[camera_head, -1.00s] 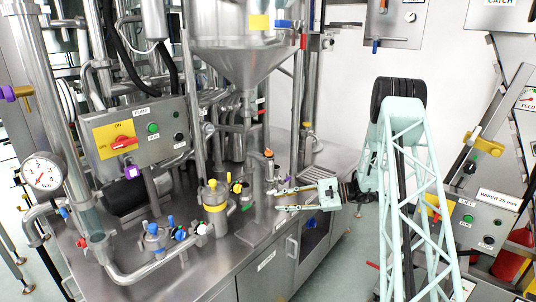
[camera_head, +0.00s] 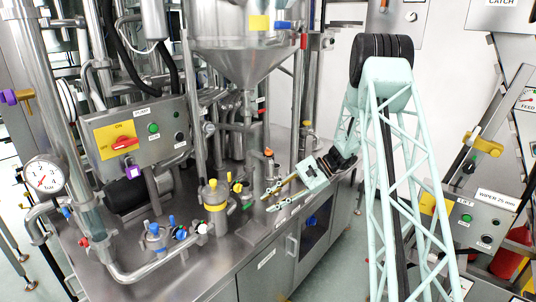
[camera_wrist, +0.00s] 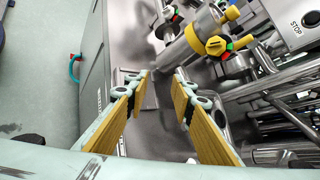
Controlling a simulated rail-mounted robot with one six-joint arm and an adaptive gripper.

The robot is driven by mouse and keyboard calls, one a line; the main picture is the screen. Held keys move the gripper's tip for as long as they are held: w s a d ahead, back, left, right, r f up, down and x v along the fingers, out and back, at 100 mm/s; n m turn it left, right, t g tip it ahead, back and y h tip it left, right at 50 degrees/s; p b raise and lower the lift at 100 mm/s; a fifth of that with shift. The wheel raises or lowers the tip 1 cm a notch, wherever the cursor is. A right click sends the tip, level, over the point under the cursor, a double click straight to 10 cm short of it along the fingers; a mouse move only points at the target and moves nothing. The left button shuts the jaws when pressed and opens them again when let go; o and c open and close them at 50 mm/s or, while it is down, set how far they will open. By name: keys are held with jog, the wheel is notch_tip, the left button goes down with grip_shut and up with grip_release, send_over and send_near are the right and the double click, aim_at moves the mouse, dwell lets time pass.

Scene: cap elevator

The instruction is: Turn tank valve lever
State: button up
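The steel conical tank (camera_head: 236,50) is at the top of the head view. A blue lever (camera_head: 284,25) sticks out at its right side; I cannot tell which handle is the tank valve lever. An orange-topped fitting (camera_head: 268,152) stands on the pipework below the tank. My gripper (camera_head: 268,201) is open and empty, angled down and left over the steel bench, in front of that pipework. In the wrist view its two yellow-padded fingers (camera_wrist: 163,75) are apart, with bare grey metal between them. A yellow-banded cylinder (camera_wrist: 204,38) with a yellow knob is beyond the right finger.
In the head view, the yellow-banded cylinder (camera_head: 215,206) and small coloured valves (camera_head: 156,233) stand left of my gripper. A pump control box (camera_head: 142,138) and a pressure gauge (camera_head: 43,173) are farther left. Bench cabinets (camera_head: 267,270) are below; a lift control box (camera_head: 472,222) is right.

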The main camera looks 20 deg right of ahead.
notch_tip(320, 180, up, 20)
jog(key=w+n+g+h+p, duration=0.1)
jog(key=w+n+h+p, duration=0.1)
jog(key=h, duration=0.8)
jog(key=shift+w+n+p, duration=0.2)
jog(key=shift+n+p, duration=0.7)
jog(key=shift+p, duration=0.3)
jog(key=shift+a, duration=0.1)
jog(key=shift+c, duration=0.5)
